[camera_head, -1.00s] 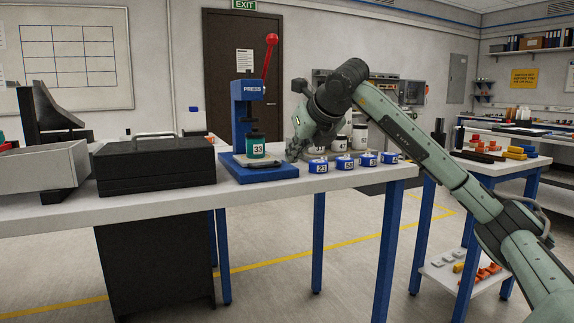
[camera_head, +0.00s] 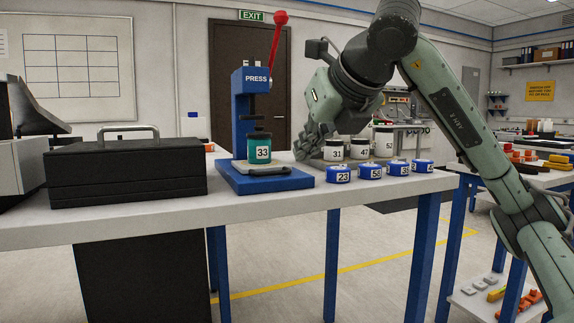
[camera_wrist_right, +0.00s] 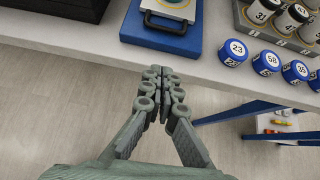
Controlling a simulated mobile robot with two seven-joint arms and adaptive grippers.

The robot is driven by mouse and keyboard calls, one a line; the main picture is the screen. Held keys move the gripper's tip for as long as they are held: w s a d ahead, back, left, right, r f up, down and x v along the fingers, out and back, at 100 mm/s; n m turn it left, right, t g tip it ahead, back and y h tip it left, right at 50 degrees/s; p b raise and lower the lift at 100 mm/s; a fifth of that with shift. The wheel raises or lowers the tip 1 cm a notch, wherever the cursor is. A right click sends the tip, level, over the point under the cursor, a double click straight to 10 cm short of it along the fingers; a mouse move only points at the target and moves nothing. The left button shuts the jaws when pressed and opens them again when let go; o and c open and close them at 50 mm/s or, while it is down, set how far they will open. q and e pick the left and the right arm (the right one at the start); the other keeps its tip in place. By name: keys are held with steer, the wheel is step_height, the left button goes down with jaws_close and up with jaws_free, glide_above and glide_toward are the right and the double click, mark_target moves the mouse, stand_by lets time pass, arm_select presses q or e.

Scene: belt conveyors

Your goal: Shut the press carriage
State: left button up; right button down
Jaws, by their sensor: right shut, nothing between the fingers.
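The blue press (camera_head: 243,110) stands on the table with its red-knobbed lever (camera_head: 277,45) raised. A teal jar (camera_head: 263,146) marked 33 with a dark lid stands on the press carriage, below the press head. The carriage's plate with its metal handle (camera_head: 283,170) shows low at the front of the blue base; the right wrist view also shows the handle (camera_wrist_right: 162,25). I cannot tell how far out the carriage is. My right gripper (camera_head: 312,145) is shut and empty, right of the press; in the right wrist view its fingertips (camera_wrist_right: 161,74) appear in front of the base, apart from it. My left gripper is out of view.
Several blue round tins (camera_head: 339,174) line the table's front right, with white jars (camera_head: 334,150) behind them. A black case (camera_head: 125,173) stands left of the press. The table's front edge (camera_head: 290,206) has a narrow clear strip.

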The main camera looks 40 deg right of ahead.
mark_target(266, 167)
steer(key=b+x, duration=0.1)
steer(key=x, duration=0.8)
steer(key=shift+w+f, duration=0.2)
steer(key=shift+f, duration=0.15)
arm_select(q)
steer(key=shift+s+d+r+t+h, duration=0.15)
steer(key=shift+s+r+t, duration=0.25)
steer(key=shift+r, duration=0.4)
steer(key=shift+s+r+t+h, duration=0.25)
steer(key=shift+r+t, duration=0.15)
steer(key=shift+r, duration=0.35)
arm_select(e)
steer(key=shift+w+d+r, duration=0.15)
steer(key=shift+w, duration=0.5)
steer(key=shift+w+d+r, duration=0.1)
steer(key=shift+w+r, duration=0.1)
steer(key=shift+w, duration=0.4)
steer(key=shift+w+d+r, duration=0.15)
steer(key=shift+w, duration=0.5)
steer(key=shift+w, duration=0.1)
